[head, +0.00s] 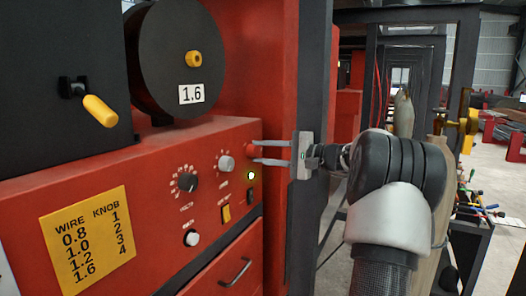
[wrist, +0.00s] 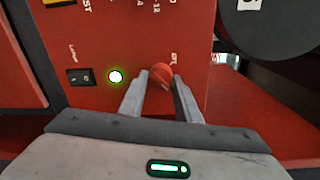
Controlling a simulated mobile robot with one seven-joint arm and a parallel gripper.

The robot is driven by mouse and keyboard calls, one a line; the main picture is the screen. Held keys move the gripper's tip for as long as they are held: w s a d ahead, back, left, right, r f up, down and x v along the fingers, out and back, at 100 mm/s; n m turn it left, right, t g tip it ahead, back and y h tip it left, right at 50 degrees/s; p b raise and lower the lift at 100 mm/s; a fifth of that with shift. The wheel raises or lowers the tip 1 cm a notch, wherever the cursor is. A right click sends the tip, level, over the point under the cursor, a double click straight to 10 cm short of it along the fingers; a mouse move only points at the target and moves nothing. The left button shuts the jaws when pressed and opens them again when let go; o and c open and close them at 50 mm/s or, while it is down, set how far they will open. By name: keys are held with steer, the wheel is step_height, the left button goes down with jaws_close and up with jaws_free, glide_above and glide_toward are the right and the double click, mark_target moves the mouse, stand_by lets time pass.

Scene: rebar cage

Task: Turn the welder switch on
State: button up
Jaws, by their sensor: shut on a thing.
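The welder's red front panel (head: 110,165) fills the left of the head view. A round red knob (head: 249,149) sits at the panel's upper right edge; it also shows in the wrist view (wrist: 161,77). My gripper (head: 256,152) reaches in from the right with a finger on each side of the knob, shut on it. In the wrist view the knob sits between the two fingertips (wrist: 160,84). The small lettering beside the knob is too blurred to read. A green lamp (head: 251,175) glows close by, and a black rocker switch (head: 250,196) sits below it.
A grey knob (head: 226,163), a black knob (head: 187,182) and a yellow switch (head: 226,213) are on the same panel. A yellow wire chart (head: 87,239) is at lower left. A black wire spool (head: 160,60) is above. A dark upright post (head: 309,90) stands beside my gripper.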

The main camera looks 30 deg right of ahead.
stand_by(0.3)
steer(key=o, duration=1)
steer(key=b+v, duration=0.2)
steer(key=v, duration=1.5)
steer(key=shift+s+d+r, duration=0.1)
steer(key=shift+s+r, duration=0.05)
steer(key=shift+s, duration=0.1)
